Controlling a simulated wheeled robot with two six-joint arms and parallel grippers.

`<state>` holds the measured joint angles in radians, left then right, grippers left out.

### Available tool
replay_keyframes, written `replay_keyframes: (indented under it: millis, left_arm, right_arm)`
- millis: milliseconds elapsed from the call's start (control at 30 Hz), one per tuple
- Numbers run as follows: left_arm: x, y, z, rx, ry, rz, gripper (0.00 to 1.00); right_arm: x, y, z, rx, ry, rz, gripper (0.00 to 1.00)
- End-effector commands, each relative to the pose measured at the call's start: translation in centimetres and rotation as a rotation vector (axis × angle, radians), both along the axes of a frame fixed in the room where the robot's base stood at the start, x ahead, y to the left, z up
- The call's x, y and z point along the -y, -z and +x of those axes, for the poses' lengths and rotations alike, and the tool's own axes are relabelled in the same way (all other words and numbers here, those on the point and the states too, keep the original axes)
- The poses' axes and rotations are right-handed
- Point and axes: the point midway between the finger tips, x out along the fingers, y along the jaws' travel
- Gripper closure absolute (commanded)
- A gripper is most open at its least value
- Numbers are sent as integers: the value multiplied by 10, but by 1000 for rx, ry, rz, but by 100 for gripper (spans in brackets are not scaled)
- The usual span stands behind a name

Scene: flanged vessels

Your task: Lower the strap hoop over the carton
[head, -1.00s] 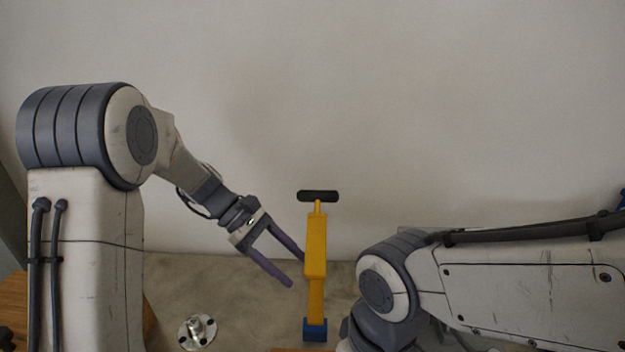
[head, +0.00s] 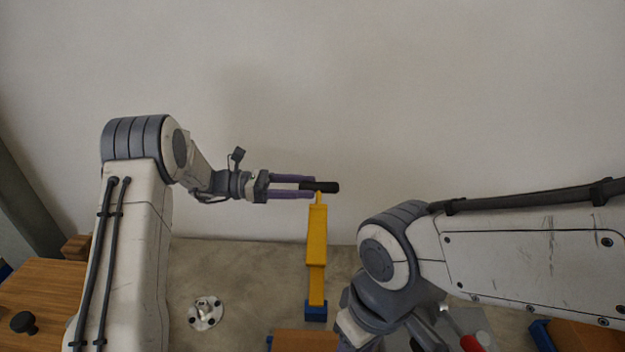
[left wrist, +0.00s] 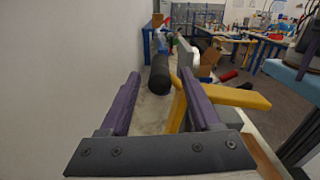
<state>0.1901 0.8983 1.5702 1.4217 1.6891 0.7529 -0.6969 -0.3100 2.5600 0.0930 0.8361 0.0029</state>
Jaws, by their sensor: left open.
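A tall yellow piece (head: 317,235) stands upright with a black bar handle (head: 332,187) across its top and a blue foot (head: 316,311); it may be the strap hoop, seen edge-on. My left gripper (head: 312,187) is open and level, with the handle's left end between its fingertips. In the left wrist view the black handle (left wrist: 160,75) lies between the purple fingers with gaps on both sides, and the yellow piece (left wrist: 230,96) passes behind the right finger. I cannot tell a carton for sure. My right gripper is not in view; only its arm shows.
A flanged metal fitting (head: 205,313) stands on the grey surface at the lower left. A wooden block (head: 305,342) is at the bottom edge. A wooden top with a black knob (head: 24,322) is at far left. My right arm is close on the right.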

Motion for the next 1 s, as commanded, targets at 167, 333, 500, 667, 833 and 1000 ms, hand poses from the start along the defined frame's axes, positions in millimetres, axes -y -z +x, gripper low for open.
replay_keyframes:
  millis: [167,333,500,667,833,1000]
  left_arm:
    - [20,-1,0,-1,2,0,36]
    - [25,0,0,0,0,0,36]
    - [25,1,0,0,0,0,36]
    - [25,1,0,1,0,0,90]
    - [25,0,0,1,0,0,100]
    - [24,0,0,1,-1,0,100]
  right_arm:
    - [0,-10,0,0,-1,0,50]
    - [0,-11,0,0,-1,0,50]
    - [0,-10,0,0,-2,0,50]
    - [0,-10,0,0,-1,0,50]
    - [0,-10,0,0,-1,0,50]
    - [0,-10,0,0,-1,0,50]
